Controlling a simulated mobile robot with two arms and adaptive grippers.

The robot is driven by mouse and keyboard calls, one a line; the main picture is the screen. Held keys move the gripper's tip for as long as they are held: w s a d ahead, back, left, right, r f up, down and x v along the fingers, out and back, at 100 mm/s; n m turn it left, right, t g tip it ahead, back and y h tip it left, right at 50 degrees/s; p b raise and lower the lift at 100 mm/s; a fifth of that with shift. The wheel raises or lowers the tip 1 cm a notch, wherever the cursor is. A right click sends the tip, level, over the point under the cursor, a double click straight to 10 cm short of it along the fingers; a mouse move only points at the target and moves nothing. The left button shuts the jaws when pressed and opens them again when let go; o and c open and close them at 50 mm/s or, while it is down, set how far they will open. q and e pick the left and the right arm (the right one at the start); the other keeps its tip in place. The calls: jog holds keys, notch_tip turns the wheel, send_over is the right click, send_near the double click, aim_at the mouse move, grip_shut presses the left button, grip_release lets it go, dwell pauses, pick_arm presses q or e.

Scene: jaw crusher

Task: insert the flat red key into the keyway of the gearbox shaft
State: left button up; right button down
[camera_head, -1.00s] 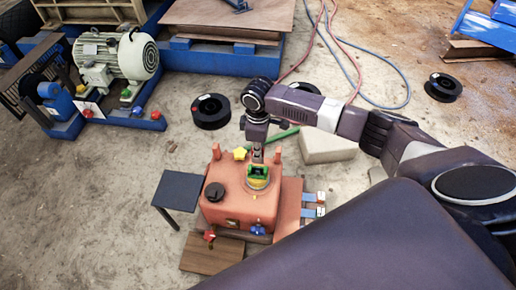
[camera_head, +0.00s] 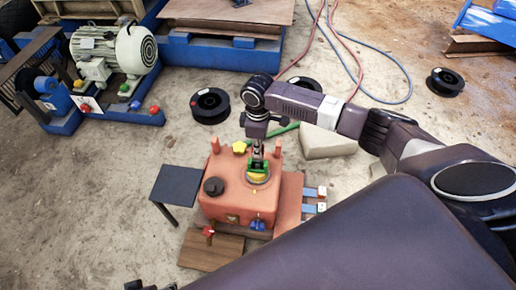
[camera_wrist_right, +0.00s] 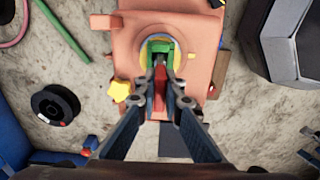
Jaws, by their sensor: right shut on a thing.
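The salmon-coloured gearbox (camera_head: 228,205) stands on the floor in the middle of the head view. On its top is a yellow ring (camera_head: 259,180) with a green part inside, which also shows in the wrist view as a green U-shaped piece (camera_wrist_right: 161,46). My right gripper (camera_head: 257,163) is above it, fingers down. In the wrist view my right gripper (camera_wrist_right: 163,84) is shut on the flat red key (camera_wrist_right: 160,92), which lies in line with the green piece. The shaft's keyway is not clearly visible, and I cannot tell whether the key touches it. Dark tips at the head view's bottom edge may be my left gripper (camera_head: 146,286).
A yellow star knob (camera_head: 239,147) and a black round cap (camera_head: 213,187) sit on the gearbox top. A dark side table (camera_head: 177,185) is left of it, a wooden board (camera_head: 211,250) in front. A pale block (camera_head: 328,141) lies behind right.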

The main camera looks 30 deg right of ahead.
pick_arm(q)
jog(key=shift+s+f, duration=0.1)
jog(key=shift+f, duration=0.2)
pick_arm(e)
jog(key=shift+p, duration=0.4)
pick_arm(q)
jog(key=f, duration=0.3)
jog(key=shift+s+f, duration=0.2)
jog(key=shift+s, duration=0.05)
dwell(0.4)
pick_arm(e)
jog(key=shift+f, duration=0.15)
jog(key=shift+f, duration=0.1)
